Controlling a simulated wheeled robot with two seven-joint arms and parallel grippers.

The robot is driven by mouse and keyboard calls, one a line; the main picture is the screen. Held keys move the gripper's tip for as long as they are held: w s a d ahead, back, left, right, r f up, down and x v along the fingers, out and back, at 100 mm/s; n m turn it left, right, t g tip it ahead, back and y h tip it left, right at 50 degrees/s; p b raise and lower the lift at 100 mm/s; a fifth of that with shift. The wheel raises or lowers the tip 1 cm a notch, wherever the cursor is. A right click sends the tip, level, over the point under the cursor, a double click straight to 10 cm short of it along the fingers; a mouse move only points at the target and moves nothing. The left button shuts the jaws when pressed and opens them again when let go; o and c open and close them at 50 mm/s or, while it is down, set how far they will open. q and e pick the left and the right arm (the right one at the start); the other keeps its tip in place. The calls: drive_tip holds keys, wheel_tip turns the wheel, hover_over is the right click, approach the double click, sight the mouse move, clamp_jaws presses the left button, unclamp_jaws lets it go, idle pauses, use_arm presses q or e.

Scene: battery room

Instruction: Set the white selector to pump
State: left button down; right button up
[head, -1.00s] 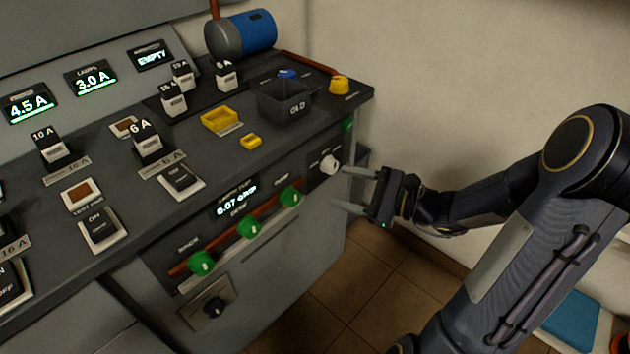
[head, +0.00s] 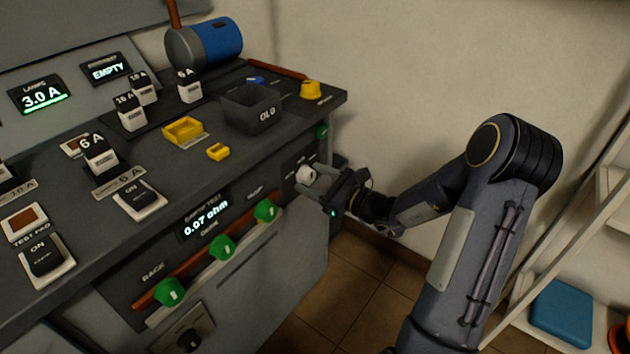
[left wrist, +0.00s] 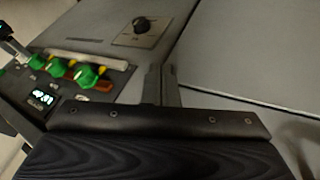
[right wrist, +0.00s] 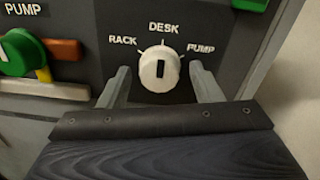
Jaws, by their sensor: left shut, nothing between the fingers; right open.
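The white selector (head: 306,174) is a round knob on the right end of the bench's front panel. In the right wrist view the selector (right wrist: 160,68) has labels RACK, DESK and PUMP around it, left to right. Its dark mark stands upright, in line with DESK. My right gripper (right wrist: 160,86) is open, with one finger on each side of the selector; contact cannot be told. In the head view the right gripper (head: 322,182) is close to the panel. My left gripper (left wrist: 162,85) is shut and empty in the left wrist view, and out of the head view.
Green knobs (head: 221,247) on a red-brown bar sit left of the selector. A black knob (head: 189,339) is below them. An OLD bin (head: 250,112) and yellow pieces (head: 184,130) stand on the bench top. A white shelf (head: 600,215) is at the right.

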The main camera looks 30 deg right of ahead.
drive_tip(key=c, duration=1)
drive_tip(key=m+p, duration=0.2)
drive_tip(key=shift+r+p, duration=0.2)
drive_tip(key=shift+p, duration=0.15)
drive_tip(key=m+p, duration=0.5)
drive_tip(key=shift+m, duration=0.4)
drive_tip(key=shift+s+f+m+p, duration=0.1)
drive_tip(key=shift+f+m+p, duration=0.1)
drive_tip(key=shift+m+p, duration=1.85)
